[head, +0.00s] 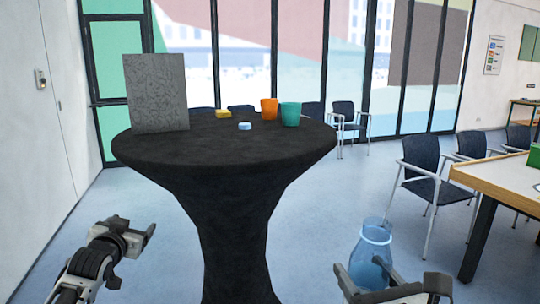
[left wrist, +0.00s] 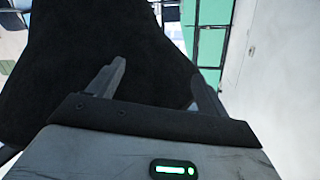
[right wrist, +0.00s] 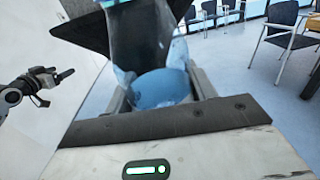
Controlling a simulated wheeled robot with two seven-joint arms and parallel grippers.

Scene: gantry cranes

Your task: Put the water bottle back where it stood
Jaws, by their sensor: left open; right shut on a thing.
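The water bottle (head: 373,256) is see-through blue. My right gripper (head: 392,279) is shut on it at the lower right of the head view, in the air to the right of the black-draped round table (head: 225,150) and below its top. In the right wrist view the bottle (right wrist: 160,86) is between the fingers, and its far part overlaps the dark table cloth. My left gripper (head: 133,256) is open and empty at the lower left, below the tabletop. In the left wrist view its fingers (left wrist: 157,74) are apart, with black cloth behind them.
The front middle is bare. Chairs and a wooden table (head: 500,181) are at right.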

